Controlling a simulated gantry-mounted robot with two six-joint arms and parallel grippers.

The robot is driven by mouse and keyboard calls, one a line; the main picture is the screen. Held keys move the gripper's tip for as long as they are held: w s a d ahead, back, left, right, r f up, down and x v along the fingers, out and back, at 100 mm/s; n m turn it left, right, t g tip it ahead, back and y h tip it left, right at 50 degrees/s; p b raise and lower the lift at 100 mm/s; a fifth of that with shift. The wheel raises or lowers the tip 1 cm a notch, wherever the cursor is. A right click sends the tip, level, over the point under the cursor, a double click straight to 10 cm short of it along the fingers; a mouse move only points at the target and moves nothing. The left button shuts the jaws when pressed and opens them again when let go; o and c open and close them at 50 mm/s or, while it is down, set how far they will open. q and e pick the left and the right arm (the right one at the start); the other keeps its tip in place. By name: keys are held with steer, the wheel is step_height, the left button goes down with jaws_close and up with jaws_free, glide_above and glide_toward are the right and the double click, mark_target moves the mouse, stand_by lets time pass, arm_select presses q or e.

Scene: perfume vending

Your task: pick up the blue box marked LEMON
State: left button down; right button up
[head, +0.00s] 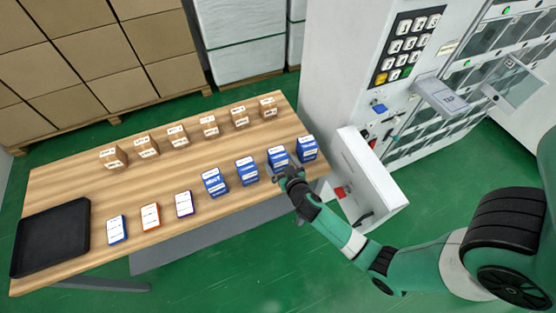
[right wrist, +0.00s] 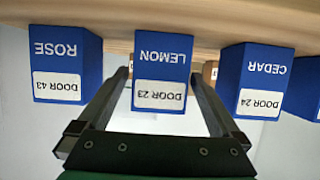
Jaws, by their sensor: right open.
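The blue LEMON box (right wrist: 165,58) is in the middle of the right wrist view, upside down there, with a white label reading DOOR 23. In the head view it is the blue box (head: 278,158) second from the right in its row, on the wooden table. My right gripper (head: 289,173) is at the near side of this box. In the right wrist view its open fingers (right wrist: 160,80) point toward the box, one to each side of it. Whether they touch it I cannot tell. My left gripper is not in view.
The ROSE box (right wrist: 66,62) and the CEDAR box (right wrist: 262,82) flank LEMON closely, with narrow gaps. Small brown boxes (head: 208,126) stand behind. Flat cards (head: 150,217) and a black tray (head: 52,238) lie to the left. A white machine (head: 345,70) stands at right.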

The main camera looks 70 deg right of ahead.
mark_target(277, 148)
steer(key=x, duration=0.2)
steer(key=b+x, duration=0.1)
steer(key=x, duration=0.2)
steer(key=shift+w+d+r, duration=0.15)
steer(key=shift+w+r, duration=0.05)
steer(key=c, duration=1.4)
steer(key=shift+r, duration=0.1)
steer(key=r+p, duration=0.1)
steer(key=r, duration=0.1)
steer(key=s+r+p, duration=0.1)
steer(key=r+p, duration=0.1)
steer(key=r, duration=0.1)
steer(key=s+a+r+p, duration=0.1)
steer(key=s+r+p, duration=0.6)
steer(key=s, duration=0.6)
steer(key=shift+r, duration=0.45)
